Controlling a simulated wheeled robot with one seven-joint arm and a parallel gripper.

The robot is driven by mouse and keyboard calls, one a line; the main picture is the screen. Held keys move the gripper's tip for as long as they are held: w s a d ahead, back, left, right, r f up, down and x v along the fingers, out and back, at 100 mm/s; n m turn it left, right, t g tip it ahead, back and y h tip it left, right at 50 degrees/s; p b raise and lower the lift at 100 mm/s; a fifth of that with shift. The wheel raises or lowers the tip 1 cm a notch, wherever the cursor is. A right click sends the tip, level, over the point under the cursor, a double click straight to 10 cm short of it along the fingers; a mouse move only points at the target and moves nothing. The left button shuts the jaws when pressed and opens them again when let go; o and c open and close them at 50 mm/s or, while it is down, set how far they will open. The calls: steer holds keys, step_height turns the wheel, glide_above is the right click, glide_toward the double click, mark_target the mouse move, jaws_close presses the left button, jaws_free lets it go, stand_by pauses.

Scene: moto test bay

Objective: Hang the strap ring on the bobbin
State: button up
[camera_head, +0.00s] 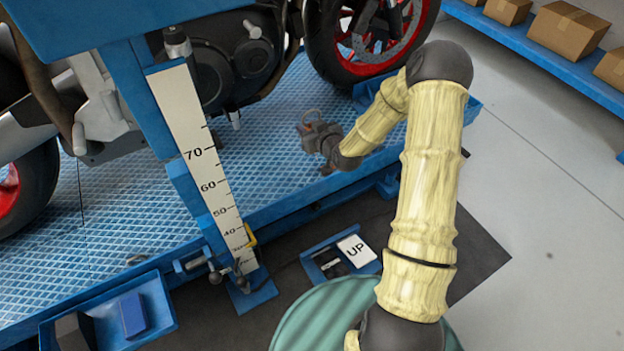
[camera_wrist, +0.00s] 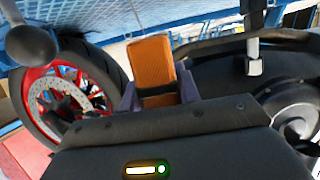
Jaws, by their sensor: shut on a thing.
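My gripper (camera_head: 318,136) is over the blue ribbed deck, beside the motorcycle and near its red-rimmed wheel. In the wrist view, my gripper's two greyish-purple fingers (camera_wrist: 158,92) are shut on an orange strap piece, which I take to be the strap ring (camera_wrist: 152,60). The orange piece stands out beyond the fingers, and its lower part is hidden by the gripper body. Whether its ring opening shows, I cannot tell. A pale peg (camera_wrist: 254,58) is to the right of the strap, apart from it. I cannot tell whether this is the bobbin.
The motorcycle engine (camera_head: 235,60) and red-rimmed wheel (camera_head: 365,40) stand close to my gripper. A blue post with a numbered scale (camera_head: 195,145) rises at the deck's front edge. A blue tray (camera_head: 108,310) is at lower left. Open floor (camera_head: 540,200) lies to the right.

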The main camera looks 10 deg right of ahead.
steer(key=shift+y, duration=0.3)
steer(key=shift+w+d+f+b, duration=0.1)
steer(key=shift+w+f+b, duration=0.1)
steer(key=shift+f+b, duration=0.55)
steer(key=shift+w+a+f+b, duration=0.1)
steer(key=shift+w+f+b, duration=0.05)
steer(key=shift+f+b, duration=0.6)
steer(key=shift+w+d+f+b, duration=0.1)
steer(key=shift+w+f+b, duration=0.1)
steer(key=shift+f+b, duration=0.55)
steer(key=shift+r, duration=0.1)
steer(key=shift+f+b, duration=1.45)
steer(key=shift+f, duration=1)
steer(key=shift+f+b, duration=1.2)
steer(key=shift+f, duration=1.1)
steer(key=shift+f, duration=0.1)
steer(key=shift+f, duration=0.1)
steer(key=o, duration=1)
steer(key=shift+o, duration=0.2)
